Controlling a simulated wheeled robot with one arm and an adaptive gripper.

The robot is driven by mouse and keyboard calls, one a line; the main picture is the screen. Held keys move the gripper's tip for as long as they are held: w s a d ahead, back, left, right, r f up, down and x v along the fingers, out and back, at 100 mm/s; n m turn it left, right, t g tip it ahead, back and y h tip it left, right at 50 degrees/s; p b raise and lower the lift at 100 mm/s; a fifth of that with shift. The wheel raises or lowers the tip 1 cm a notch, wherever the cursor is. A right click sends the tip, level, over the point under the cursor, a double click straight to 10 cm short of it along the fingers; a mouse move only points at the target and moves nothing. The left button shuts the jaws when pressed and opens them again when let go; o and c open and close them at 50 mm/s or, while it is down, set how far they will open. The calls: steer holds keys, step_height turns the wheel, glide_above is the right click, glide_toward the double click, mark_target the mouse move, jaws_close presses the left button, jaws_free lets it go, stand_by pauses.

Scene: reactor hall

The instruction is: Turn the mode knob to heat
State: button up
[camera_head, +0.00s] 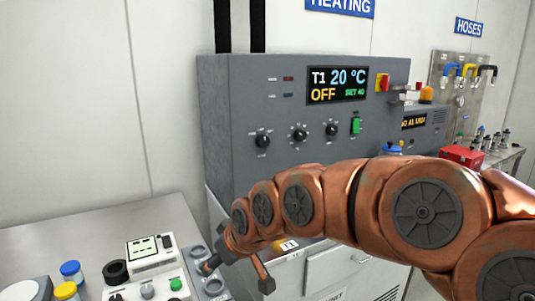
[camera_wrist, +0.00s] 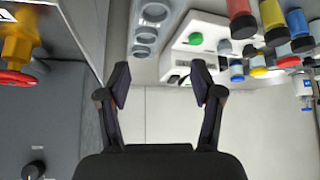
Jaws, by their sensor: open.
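The grey heating unit (camera_head: 225,110) stands behind my arm. Three black knobs sit on its front: a left knob (camera_head: 263,141), a middle knob (camera_head: 299,133) and a right knob (camera_head: 331,130). Their labels are too small to read, so I cannot tell which one is the mode knob. The display (camera_head: 337,85) reads T1 20 °C, OFF, SET 40. My gripper (camera_head: 237,276) is open and empty, low in front of the unit and below the knobs. In the wrist view my gripper (camera_wrist: 160,76) has nothing between its fingers, and a black knob (camera_wrist: 33,170) shows at lower left.
A green switch (camera_head: 356,126) and a red-yellow switch (camera_head: 382,82) are on the unit. At left a bench (camera_head: 60,235) holds a white device (camera_head: 152,256) and coloured-lid jars (camera_head: 71,272). A red box (camera_head: 461,157) is at right. A red-yellow valve (camera_wrist: 18,60) shows beside the gripper.

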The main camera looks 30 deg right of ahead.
steer(key=w+d+r+t+b, duration=0.2)
steer(key=w+d+r+t, duration=0.4)
steer(key=w, duration=0.3)
steer(key=m+t+h+b, duration=0.2)
steer(key=t+h, duration=0.2)
steer(key=t, duration=0.1)
glide_toward(264, 142)
steer(key=w, duration=0.2)
steer(key=shift+w+d+p, duration=0.2)
steer(key=shift+w+p, duration=0.05)
steer(key=shift+w, duration=0.8)
steer(key=shift+w+d+p, duration=0.2)
steer(key=shift+w+p, duration=0.1)
steer(key=shift+w, duration=0.7)
steer(key=shift+w+d+p, duration=0.2)
steer(key=shift+w+p, duration=0.05)
steer(key=shift+w, duration=0.8)
steer(key=c, duration=1.1)
steer(key=shift+c, duration=0.2)
